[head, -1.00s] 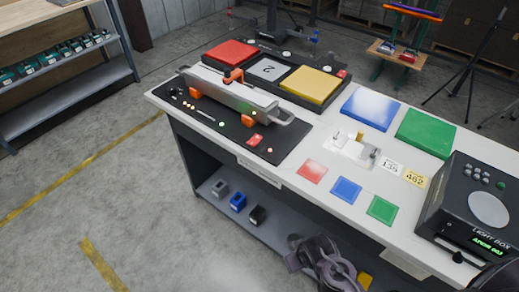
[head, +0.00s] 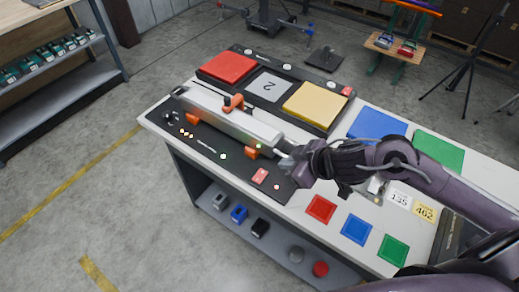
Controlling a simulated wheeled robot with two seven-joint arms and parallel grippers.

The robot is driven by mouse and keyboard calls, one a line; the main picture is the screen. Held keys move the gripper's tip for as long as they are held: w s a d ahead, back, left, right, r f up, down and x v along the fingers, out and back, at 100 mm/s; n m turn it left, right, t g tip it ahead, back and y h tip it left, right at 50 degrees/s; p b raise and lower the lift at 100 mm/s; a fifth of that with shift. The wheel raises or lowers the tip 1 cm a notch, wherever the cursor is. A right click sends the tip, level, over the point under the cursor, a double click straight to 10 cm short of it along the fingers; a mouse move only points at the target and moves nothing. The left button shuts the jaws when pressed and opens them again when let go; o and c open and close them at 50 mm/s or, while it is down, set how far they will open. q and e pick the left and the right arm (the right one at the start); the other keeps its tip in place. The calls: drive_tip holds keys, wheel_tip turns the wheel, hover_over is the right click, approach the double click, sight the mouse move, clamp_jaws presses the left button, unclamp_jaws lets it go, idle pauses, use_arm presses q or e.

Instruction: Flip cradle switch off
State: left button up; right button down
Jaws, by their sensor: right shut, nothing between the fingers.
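A long grey bar-shaped device (head: 228,118) lies in orange brackets on a black cradle base (head: 222,171) at the table's left end. A small red switch (head: 260,175) sits on the base near its front right corner; its position is too small to read. Small lights glow on the base, orange at left and green nearer the middle. My right gripper (head: 287,163) is shut and empty at the bar's right end, just above and right of the red switch. I cannot tell whether it touches anything. My left gripper is out of view.
A black tray with a red block (head: 227,66), a grey plate (head: 269,86) and a yellow block (head: 316,102) lies behind the cradle. Red (head: 321,208), blue (head: 356,229) and green (head: 393,250) squares lie in front. My right arm covers the table's right part.

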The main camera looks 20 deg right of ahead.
approach(260, 171)
drive_tip(key=w+a, duration=0.2)
drive_tip(key=w, duration=0.1)
drive_tip(key=shift+a+r, duration=0.2)
drive_tip(key=f, duration=0.3)
drive_tip(key=shift+w+d+f, duration=0.1)
drive_tip(key=shift+w+f, duration=0.2)
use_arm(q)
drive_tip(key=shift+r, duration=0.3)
use_arm(e)
drive_tip(key=shift+d+f, duration=0.1)
drive_tip(key=shift+f, duration=0.35)
use_arm(q)
drive_tip(key=shift+p, duration=0.3)
